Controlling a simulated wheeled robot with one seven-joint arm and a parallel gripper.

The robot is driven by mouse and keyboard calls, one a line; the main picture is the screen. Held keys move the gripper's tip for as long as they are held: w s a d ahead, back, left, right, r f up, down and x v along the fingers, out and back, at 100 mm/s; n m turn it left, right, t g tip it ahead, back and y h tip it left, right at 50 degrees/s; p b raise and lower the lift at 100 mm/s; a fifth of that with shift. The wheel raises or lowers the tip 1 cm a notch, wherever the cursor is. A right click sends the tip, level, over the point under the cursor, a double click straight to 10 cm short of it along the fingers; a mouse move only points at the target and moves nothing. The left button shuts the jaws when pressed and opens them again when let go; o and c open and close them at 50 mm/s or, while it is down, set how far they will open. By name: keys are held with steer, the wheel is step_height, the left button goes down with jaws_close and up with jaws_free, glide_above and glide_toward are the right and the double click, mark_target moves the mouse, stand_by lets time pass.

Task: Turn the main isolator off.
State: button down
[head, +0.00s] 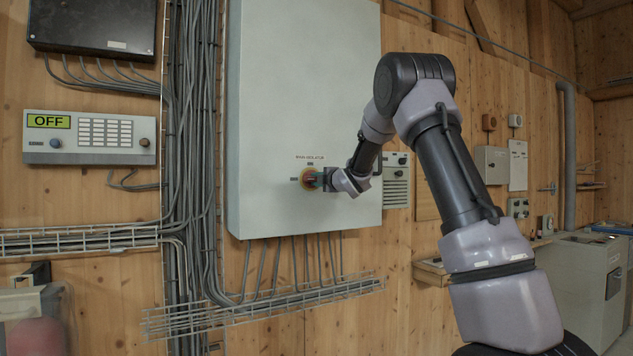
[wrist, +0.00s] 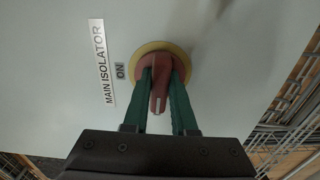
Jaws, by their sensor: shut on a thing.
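The main isolator is a red rotary handle on a yellow round plate (head: 309,180) on the front of a large pale grey cabinet (head: 300,90). In the wrist view the red handle (wrist: 158,92) lies between the two green fingers of my gripper (wrist: 164,80). My gripper (head: 322,180) is shut on the handle. A "MAIN ISOLATOR" label (wrist: 101,62) and a small "ON" label (wrist: 120,71) sit beside the plate in the wrist view. In the head view a small label (head: 294,180) lies left of the handle, too small to read. Which label the handle points at is unclear.
A panel (head: 90,155) with a display reading "OFF" (head: 48,121) is on the wooden wall at left. Cable bundles (head: 190,200) and a wire tray (head: 260,312) run beside and below the cabinet. Small boxes (head: 491,164) hang further right.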

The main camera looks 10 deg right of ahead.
steer(key=shift+n, duration=0.3)
steer(key=c, duration=0.7)
jaws_free()
steer(key=v, duration=1)
steer(key=shift+s+d, duration=0.1)
steer(key=shift+s, duration=0.3)
